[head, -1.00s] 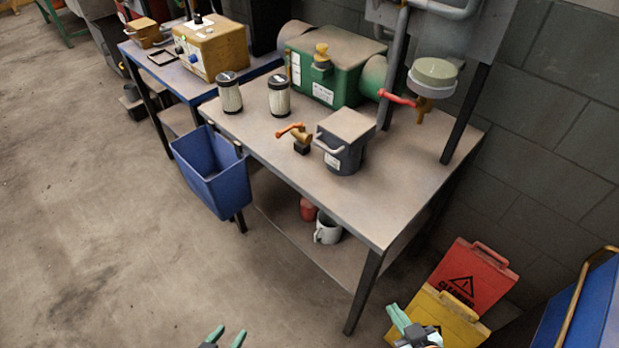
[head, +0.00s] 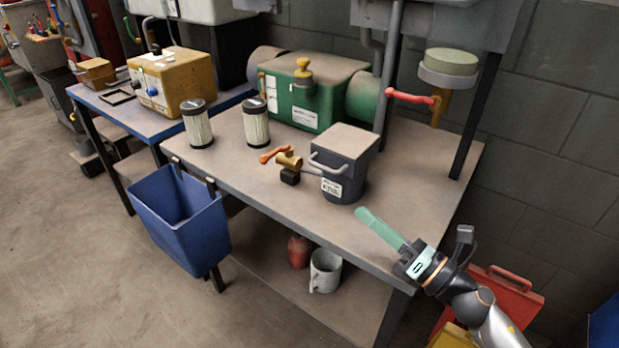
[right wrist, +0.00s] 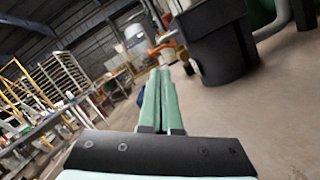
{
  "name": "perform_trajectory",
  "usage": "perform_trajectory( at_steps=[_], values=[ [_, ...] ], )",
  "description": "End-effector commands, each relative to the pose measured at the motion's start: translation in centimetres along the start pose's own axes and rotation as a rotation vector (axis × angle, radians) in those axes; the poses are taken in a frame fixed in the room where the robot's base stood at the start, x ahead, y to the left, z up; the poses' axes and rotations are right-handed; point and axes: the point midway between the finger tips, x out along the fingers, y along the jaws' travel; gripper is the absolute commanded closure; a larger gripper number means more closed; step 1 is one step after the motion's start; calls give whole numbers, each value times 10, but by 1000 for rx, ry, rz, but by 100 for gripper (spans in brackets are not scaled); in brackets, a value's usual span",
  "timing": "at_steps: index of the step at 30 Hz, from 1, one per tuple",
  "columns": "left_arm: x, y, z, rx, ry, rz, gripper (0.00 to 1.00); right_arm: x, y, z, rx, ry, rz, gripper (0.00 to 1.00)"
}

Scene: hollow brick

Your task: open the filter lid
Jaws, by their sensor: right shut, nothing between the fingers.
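My right gripper (head: 368,218) is shut and empty over the bench's front right corner, well apart from the housing. Its closed green fingers also show in the right wrist view (right wrist: 161,75). My left gripper is out of view.
A red-handled valve (head: 412,97) hangs from piping at right. A blue bin (head: 180,215) hangs at the bench front.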

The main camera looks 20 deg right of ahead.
Motion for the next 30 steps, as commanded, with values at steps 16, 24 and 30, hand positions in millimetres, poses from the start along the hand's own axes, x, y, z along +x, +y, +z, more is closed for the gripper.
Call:
perform_trajectory(
  at_steps=[16, 24, 30],
  values=[
    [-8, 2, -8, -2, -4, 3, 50, 61, 1, 2, -4, -1, 2, 100],
    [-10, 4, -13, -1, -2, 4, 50, 93, 0, 1, -2, 0, 1, 100],
    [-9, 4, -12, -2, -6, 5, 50, 100, 0, 0, -1, 1, 0, 100]
  ],
)
